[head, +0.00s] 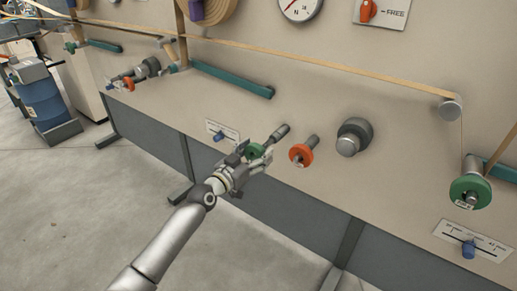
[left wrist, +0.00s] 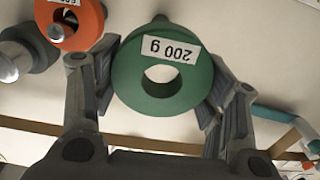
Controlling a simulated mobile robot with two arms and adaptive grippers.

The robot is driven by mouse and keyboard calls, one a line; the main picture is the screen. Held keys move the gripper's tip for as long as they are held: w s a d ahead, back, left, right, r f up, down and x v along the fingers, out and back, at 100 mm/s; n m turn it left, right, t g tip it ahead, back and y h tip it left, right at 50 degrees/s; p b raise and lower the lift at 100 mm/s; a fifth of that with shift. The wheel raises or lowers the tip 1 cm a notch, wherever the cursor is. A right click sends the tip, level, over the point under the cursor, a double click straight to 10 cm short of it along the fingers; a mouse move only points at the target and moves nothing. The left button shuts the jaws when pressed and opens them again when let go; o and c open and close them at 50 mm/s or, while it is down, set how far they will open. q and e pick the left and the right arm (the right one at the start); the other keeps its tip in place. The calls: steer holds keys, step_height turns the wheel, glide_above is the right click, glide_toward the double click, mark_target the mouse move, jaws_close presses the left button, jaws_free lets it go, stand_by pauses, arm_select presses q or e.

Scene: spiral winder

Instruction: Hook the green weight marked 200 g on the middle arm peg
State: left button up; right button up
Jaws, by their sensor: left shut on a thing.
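The green weight (left wrist: 185,92) is a thick ring; in the left wrist view its white label reads 200 g upside down. My left gripper (head: 257,156) is shut on its rim, one finger on each side. The ring's hole shows only pale panel through it. In the head view the green weight (head: 254,150) is partly hidden by the fingers, in front of the panel just below a bare grey peg (head: 279,132). The teal middle arm (head: 235,80) slants down to the right above; its far end (head: 267,93) has no weight on it.
An orange weight (head: 301,154) sits on a peg right of my gripper, with a large grey weight (head: 354,136) beyond. Another green weight (head: 470,191) is at the far right. A tan strip (head: 330,67) crosses the panel above. A blue-knobbed slider (head: 219,137) is at left.

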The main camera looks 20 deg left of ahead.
arm_select(q)
steer(key=shift+p+v, duration=0.3)
steer(key=shift+v, duration=0.55)
steer(key=r+p+v, duration=0.1)
steer(key=p+v, duration=0.1)
steer(key=v, duration=0.4)
steer(key=shift+s, duration=0.4)
arm_select(e)
steer(key=shift+s+d+f+g, duration=0.3)
steer(key=shift+s+f+g, duration=0.4)
steer(key=shift+s+g, duration=0.15)
arm_select(q)
steer(key=shift+a+r, duration=0.1)
